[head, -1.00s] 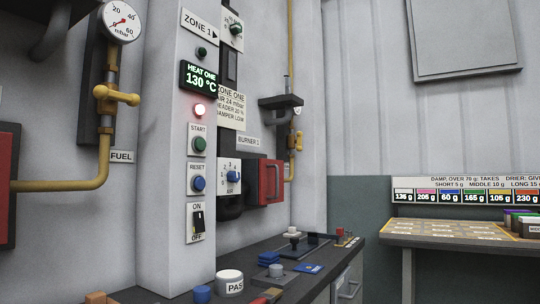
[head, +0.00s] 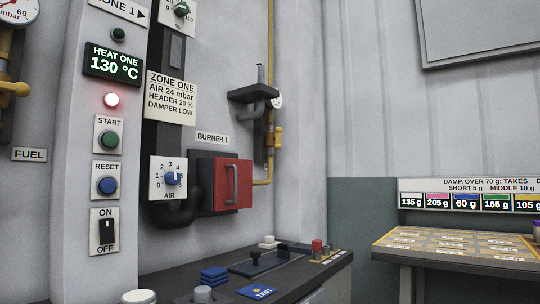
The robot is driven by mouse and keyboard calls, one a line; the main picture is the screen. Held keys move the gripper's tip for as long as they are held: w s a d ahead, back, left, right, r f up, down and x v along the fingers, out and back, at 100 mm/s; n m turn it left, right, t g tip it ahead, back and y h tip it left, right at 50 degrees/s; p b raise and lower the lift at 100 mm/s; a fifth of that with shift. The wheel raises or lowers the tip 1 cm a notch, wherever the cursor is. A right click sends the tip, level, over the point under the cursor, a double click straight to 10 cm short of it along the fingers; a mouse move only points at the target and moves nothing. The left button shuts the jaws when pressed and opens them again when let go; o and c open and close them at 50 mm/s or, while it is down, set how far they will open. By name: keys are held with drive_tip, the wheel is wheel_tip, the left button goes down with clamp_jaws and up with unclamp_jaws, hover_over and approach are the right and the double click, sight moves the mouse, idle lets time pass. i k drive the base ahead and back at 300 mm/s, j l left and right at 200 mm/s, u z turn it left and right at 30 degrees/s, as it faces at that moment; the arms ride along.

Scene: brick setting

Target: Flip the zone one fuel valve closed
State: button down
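A small yellow valve handle (head: 278,137) sits on the thin yellow fuel pipe (head: 270,60), right of the red box (head: 226,184) by the BURNER 1 label (head: 212,138). The handle looks upright, roughly along the pipe, but it is small. A ZONE 1 sign (head: 119,10) with an arrow to the right is on the pillar. Another yellow valve handle (head: 15,88) is partly in view at the far left, above a FUEL label (head: 29,155). My gripper is not in view.
The pillar carries a HEAT ONE display (head: 114,63) reading 130 °C, a lit red lamp (head: 112,100) and an ON/OFF switch (head: 107,231). A dark bench (head: 310,270) with several items runs below the burner. A second table (head: 465,262) stands at right.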

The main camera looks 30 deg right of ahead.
sight(278, 146)
drive_tip(key=i+l+u, duration=0.15)
drive_tip(key=l, duration=1.4)
drive_tip(key=l+u, duration=0.15)
drive_tip(key=l, duration=1.4)
